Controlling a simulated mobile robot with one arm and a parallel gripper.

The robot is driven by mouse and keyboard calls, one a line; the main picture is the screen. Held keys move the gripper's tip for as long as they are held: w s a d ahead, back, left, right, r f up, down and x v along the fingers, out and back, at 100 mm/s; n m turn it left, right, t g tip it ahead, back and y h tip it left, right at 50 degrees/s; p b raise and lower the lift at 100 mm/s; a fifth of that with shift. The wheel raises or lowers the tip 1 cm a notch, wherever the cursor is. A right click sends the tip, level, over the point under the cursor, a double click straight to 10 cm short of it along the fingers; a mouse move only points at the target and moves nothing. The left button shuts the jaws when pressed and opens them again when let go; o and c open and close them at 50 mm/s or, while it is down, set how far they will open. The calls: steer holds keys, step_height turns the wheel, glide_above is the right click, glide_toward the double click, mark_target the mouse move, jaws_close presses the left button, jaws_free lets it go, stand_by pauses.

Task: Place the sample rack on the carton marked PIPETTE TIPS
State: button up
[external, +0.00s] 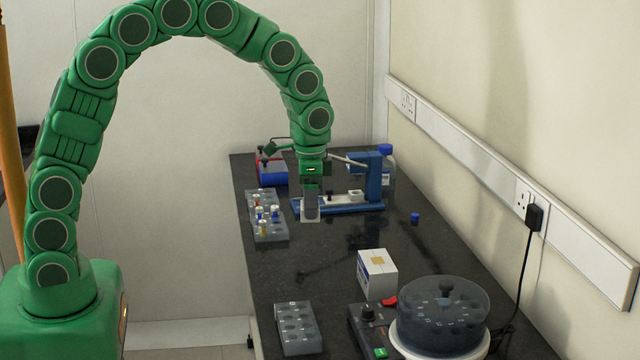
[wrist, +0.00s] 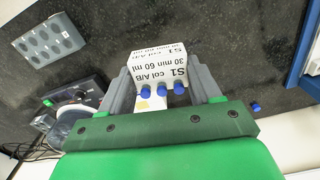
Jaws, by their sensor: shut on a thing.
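My gripper (external: 311,200) points down over the bench beside the blue stand. In the wrist view its two grey fingers (wrist: 162,95) are shut on the sides of the sample rack (wrist: 158,66). The rack has a white face printed "S1 col A/B 30 min 60 ml" and a row of blue caps along one edge. In the external view it is a small pale shape, partly hidden by the fingers. The white carton (external: 378,276) with a yellow patch on top stands nearer the camera, apart from the gripper. Its marking is not legible. In the wrist view the rack partly hides it.
A grey rack with vials (external: 268,230) is left of my gripper; a blue stand (external: 372,170) is right. Near the carton are a control box (external: 368,325), a lidded round device (external: 440,310) and another grey rack (external: 297,328). A loose blue cap (external: 414,217) lies on the bench.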

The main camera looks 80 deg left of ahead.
steer(key=d+r+n, duration=0.2)
steer(key=d+r, duration=0.4)
steer(key=d, duration=0.4)
glide_toward(379, 262)
steer(key=shift+s+d+f, duration=0.1)
steer(key=shift+s+f, duration=0.45)
steer(key=shift+w+f, duration=0.6)
steer(key=shift+f, duration=1.65)
steer(key=shift+f, duration=0.1)
steer(key=o, duration=1.1)
steer(key=shift+c, duration=0.2)
